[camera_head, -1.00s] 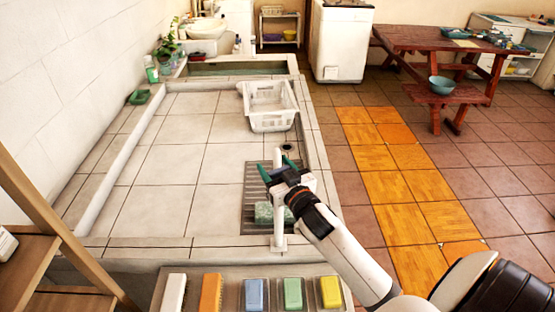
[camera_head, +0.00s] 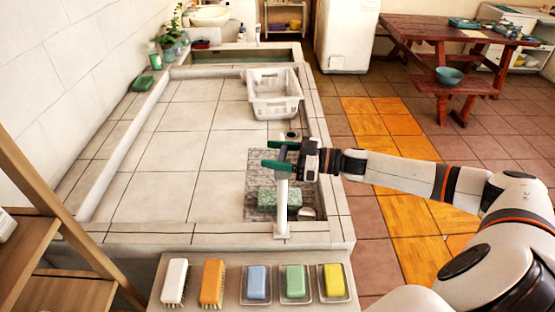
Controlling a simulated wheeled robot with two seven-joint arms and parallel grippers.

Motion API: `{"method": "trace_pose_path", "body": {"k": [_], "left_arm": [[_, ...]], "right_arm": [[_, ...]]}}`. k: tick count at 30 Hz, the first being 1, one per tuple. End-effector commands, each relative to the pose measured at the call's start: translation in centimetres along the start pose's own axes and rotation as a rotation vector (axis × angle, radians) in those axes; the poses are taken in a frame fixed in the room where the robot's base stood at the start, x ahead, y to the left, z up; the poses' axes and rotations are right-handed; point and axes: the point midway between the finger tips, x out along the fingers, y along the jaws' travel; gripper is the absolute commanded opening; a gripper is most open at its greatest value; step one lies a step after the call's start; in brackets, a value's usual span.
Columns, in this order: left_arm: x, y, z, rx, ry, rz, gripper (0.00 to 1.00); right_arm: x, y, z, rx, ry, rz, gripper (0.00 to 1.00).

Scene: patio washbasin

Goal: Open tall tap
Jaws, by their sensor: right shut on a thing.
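The tall tap (camera_head: 281,205) is a white upright post at the near right corner of the tiled basin. My right gripper (camera_head: 279,155) is at the top of the tap, with its arm coming in from the right. Its green fingers point left and are shut on the tap's top part, the handle. The fingers largely hide the handle, so its exact angle cannot be told. My left gripper is not in view.
A green sponge (camera_head: 266,200) lies behind the tap on a mottled grey drain panel (camera_head: 258,160). A white basket (camera_head: 273,98) stands farther back. Several brushes and soaps sit on the front ledge (camera_head: 205,268). The left basin floor is clear.

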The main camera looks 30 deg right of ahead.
Motion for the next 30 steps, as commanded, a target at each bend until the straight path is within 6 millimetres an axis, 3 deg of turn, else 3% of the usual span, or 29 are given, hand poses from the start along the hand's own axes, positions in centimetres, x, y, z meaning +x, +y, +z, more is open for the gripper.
{"method": "trace_pose_path", "body": {"k": [12, 29, 30], "left_arm": [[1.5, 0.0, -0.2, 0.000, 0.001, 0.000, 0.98], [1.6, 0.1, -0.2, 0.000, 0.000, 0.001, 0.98], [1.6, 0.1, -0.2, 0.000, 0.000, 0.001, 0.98]], "right_arm": [[0.1, 0.3, -0.1, -0.003, -0.001, 0.195, 0.35], [0.1, 0.6, -0.1, -0.001, -0.002, 0.228, 0.35], [0.1, 0.6, -0.1, -0.001, -0.002, 0.228, 0.61]]}}
